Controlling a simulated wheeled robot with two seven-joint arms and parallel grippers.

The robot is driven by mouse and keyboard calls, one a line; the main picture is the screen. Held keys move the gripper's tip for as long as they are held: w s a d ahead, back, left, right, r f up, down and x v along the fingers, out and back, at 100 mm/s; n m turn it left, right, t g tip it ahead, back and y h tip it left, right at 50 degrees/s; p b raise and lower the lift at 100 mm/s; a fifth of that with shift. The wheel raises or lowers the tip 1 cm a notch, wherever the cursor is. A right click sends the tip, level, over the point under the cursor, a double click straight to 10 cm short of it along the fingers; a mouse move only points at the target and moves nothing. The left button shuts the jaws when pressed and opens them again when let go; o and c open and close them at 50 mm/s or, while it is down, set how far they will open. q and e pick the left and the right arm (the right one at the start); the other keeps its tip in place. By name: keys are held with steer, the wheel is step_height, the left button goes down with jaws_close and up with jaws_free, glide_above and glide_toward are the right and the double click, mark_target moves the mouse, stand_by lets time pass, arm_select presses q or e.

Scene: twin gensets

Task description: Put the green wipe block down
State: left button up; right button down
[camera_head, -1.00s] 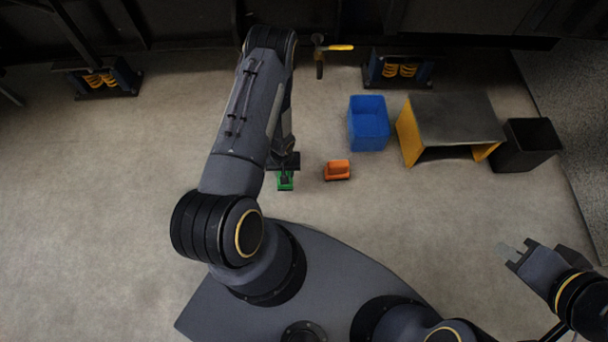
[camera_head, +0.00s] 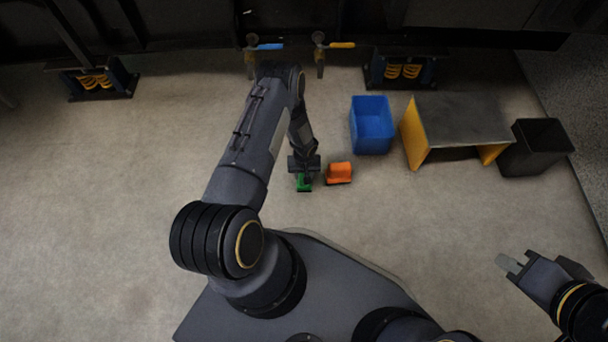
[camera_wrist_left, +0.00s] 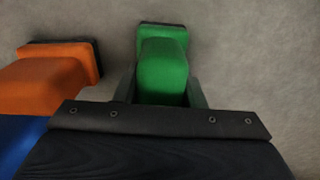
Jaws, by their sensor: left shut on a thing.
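The green wipe block (camera_head: 304,183) is between the fingers of my left gripper (camera_head: 304,176), which is shut on it. The left wrist view shows the green block (camera_wrist_left: 163,68) with a finger (camera_wrist_left: 163,96) on each side, and its dark edge at the far end. Grey floor shows around it; I cannot tell whether it touches the floor. The block is partly hidden by the gripper in the head view. My right gripper (camera_head: 512,262) is at the right, away from the block, with pale fingertips; its jaw gap is unclear.
An orange block (camera_head: 339,173) stands on the floor just right of the green one. A blue bin (camera_head: 371,126), a dark-topped table with yellow sides (camera_head: 460,118) and a black bin (camera_head: 537,147) stand further right. The floor at left is clear.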

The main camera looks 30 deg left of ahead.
arm_select(q)
steer(key=shift+f, duration=0.15)
steer(key=o, duration=1.1)
